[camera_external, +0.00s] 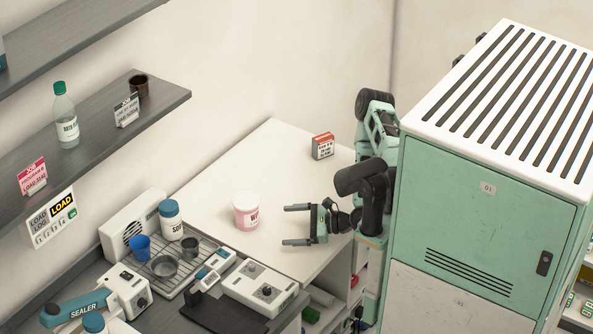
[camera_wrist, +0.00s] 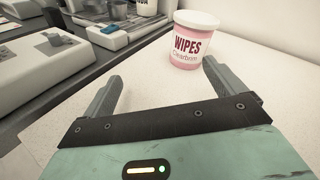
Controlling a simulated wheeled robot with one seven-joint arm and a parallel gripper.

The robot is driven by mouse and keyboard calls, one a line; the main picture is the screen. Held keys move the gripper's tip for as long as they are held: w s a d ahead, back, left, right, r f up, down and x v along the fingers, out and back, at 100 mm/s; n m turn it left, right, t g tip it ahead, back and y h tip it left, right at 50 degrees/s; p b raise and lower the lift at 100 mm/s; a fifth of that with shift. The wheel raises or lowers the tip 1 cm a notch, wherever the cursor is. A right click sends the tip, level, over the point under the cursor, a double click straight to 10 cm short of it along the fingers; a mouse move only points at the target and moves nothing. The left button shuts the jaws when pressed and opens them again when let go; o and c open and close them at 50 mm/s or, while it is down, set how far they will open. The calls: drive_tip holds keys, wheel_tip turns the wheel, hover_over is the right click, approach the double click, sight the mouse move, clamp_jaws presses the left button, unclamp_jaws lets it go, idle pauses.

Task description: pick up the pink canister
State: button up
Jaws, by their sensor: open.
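The pink canister (camera_external: 246,212) has a white lid and a label reading "WIPES". It stands upright on the white counter, and it also shows in the wrist view (camera_wrist: 190,42) at the upper middle. My gripper (camera_external: 288,225) is open and empty, level above the counter to the right of the canister. Its two fingers point left towards the canister and are apart from it. In the wrist view the canister is beyond the fingertips, nearer the right finger's line than the left's.
A wire rack (camera_external: 185,262) with cups, a white bottle (camera_external: 171,222) and white devices (camera_external: 258,288) stand left and in front. The green cabinet (camera_external: 485,190) is at right. The counter around the canister is clear.

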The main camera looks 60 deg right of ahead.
sight(249, 208)
drive_tip(key=d+m+t+h, duration=0.1)
drive_tip(key=m, duration=0.1)
drive_tip(key=d+m+t+h, duration=0.1)
drive_tip(key=m, duration=0.1)
drive_tip(key=d+m+t+b, duration=0.1)
drive_tip(key=shift+s+d+f+m+h, duration=0.15)
drive_tip(key=shift+s+m+h, duration=0.1)
drive_tip(key=shift+m+h, duration=0.15)
drive_tip(key=b+x, duration=0.1)
drive_tip(key=x, duration=0.2)
drive_tip(key=b+x, duration=0.2)
drive_tip(key=x, duration=0.2)
drive_tip(key=b+x, duration=0.1)
drive_tip(key=x, duration=0.3)
drive_tip(key=shift+r+b, duration=0.35)
drive_tip(key=p+x, duration=0.2)
drive_tip(key=x, duration=0.3)
drive_tip(key=shift+w+a, duration=0.1)
drive_tip(key=shift+a, duration=0.1)
drive_tip(key=shift+w+a+f+p, duration=0.1)
drive_tip(key=shift+w+p, duration=0.2)
drive_tip(key=shift+w, duration=0.15)
drive_tip(key=c, duration=1.2)
